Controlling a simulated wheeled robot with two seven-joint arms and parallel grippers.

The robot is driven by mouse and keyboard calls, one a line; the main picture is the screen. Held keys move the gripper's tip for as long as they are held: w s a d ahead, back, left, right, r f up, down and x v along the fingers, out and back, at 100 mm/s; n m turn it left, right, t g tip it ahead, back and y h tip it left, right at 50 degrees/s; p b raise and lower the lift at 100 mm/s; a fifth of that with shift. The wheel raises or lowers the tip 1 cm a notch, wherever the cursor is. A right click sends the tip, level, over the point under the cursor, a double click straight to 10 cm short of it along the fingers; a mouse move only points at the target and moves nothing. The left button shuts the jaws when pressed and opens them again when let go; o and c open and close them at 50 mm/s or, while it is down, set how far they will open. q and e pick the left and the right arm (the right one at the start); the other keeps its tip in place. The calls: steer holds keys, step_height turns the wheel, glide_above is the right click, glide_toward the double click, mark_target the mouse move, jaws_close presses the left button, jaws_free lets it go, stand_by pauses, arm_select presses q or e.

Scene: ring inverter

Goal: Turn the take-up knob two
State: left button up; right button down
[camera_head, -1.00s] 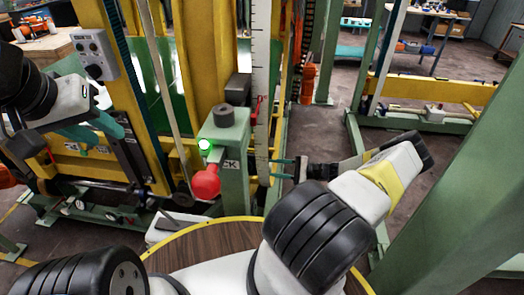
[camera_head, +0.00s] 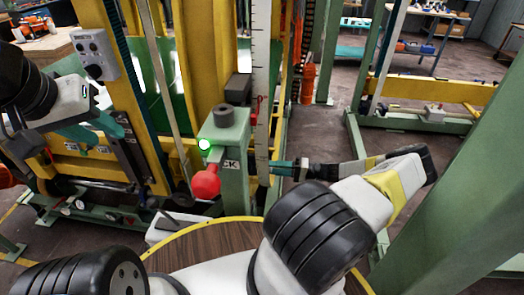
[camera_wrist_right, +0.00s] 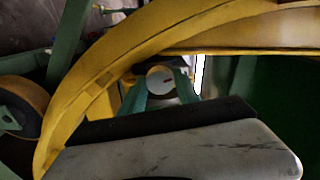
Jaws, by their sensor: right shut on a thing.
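The take-up knob (camera_wrist_right: 160,80) shows in the right wrist view as a small pale round face with a short dark red mark. My right gripper's two teal fingers (camera_wrist_right: 160,91) stand on either side of it, shut on it. In the head view the right gripper (camera_head: 276,168) reaches in from the right to the far side of the green post (camera_head: 235,180), which hides the knob there. My left gripper (camera_head: 98,130) is at the left, its teal fingers apart and empty, in front of the machine's yellow frame.
A grey control box (camera_head: 95,54) is at upper left. A yellow curved guard (camera_wrist_right: 95,80) arches close around the right gripper. A round wooden top (camera_head: 215,240) lies in front.

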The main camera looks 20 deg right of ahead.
steer(key=shift+n, duration=1)
steer(key=shift+f, duration=0.1)
steer(key=c, duration=0.9)
jaws_free()
